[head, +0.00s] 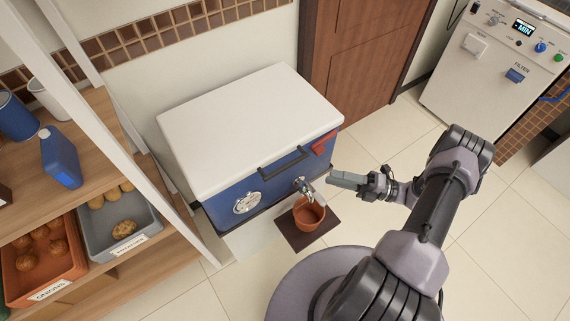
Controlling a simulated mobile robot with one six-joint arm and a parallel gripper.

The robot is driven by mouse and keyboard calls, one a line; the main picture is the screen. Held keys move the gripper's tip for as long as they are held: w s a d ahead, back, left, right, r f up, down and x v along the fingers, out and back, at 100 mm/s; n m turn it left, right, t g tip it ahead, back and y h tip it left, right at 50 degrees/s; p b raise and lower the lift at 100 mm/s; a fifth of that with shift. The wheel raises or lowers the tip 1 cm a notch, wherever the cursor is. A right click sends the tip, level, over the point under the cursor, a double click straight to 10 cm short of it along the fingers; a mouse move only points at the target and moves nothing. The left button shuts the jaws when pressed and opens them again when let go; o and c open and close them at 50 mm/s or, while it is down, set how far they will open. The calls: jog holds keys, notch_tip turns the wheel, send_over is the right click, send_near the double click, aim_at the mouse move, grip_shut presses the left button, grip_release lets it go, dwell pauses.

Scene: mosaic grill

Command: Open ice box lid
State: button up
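The ice box has a blue body (221,208) and a large white lid (250,128), which lies flat and closed on top. A dark handle (283,161) is on its front, with a red latch-like part (324,143) to the right. My gripper (334,179) is in front of the box's right part, below the red part in the picture. Its fingers point left toward the metal tap (303,187). It appears apart from the lid and handle. The fingers overlap in this view, so their opening is unclear.
An orange-brown bucket (308,215) stands on a dark mat (292,235) under the tap. Wooden shelves (150,268) with crates and bottles stand close at left. A brown door (365,45) is behind the box. A white filter machine (490,65) is at upper right. Tiled floor (395,128) is clear between.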

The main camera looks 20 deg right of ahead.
aim_at(286, 165)
jog(key=b+x, duration=0.2)
jog(key=x, duration=1.3)
jog(key=shift+a, duration=0.25)
jog(key=shift+c, duration=0.5)
grip_shut()
jog(key=shift+r, duration=0.1)
